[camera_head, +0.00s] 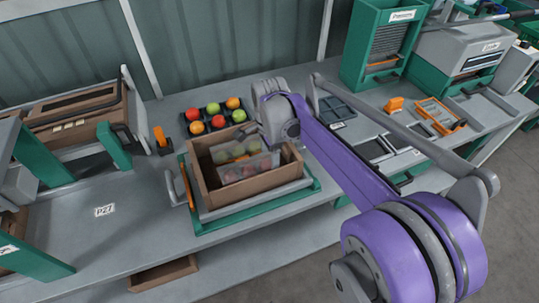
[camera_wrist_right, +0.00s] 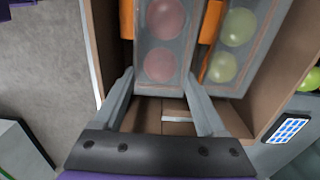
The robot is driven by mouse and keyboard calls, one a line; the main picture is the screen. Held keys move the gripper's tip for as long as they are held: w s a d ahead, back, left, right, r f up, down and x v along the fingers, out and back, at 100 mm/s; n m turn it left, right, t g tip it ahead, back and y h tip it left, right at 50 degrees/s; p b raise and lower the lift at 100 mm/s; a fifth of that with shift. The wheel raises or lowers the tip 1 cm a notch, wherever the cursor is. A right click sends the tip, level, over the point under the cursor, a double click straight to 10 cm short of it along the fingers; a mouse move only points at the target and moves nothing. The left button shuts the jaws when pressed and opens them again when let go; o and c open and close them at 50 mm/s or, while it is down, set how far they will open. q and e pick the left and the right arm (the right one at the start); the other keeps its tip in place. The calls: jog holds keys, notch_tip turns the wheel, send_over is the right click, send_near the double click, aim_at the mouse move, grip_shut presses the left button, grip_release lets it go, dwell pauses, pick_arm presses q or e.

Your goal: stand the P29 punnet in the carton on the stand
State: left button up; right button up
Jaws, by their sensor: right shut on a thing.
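The brown carton (camera_head: 282,180) sits on the green-framed stand (camera_head: 235,217). A clear punnet with red tomatoes (camera_head: 248,170) is inside the carton's walls; it also shows in the right wrist view (camera_wrist_right: 165,45). Beside it is another clear punnet with yellow-green tomatoes (camera_head: 226,153), also in the right wrist view (camera_wrist_right: 232,50). My right gripper (camera_wrist_right: 163,85) is shut on the red-tomato punnet, one finger on each side. I cannot tell whether this punnet touches the carton floor. No P29 label is readable. My left gripper is not in view.
A black tray of red, orange and green tomatoes (camera_head: 213,115) stands behind the carton. An orange-handled tool (camera_head: 160,138) stands to its left. A P27 label (camera_head: 104,210) lies on the clear bench at left. Trays and a green cabinet (camera_head: 375,45) are at right.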

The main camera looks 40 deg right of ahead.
jog(key=shift+f, duration=0.25)
jog(key=o, duration=1.3)
jog(key=shift+c, duration=1.1)
jog(key=shift+r+p, duration=1.95)
jog(key=shift+r, duration=0.9)
jog(key=shift+r+p, duration=1.4)
jog(key=shift+r, duration=0.85)
jog(key=shift+f, duration=0.1)
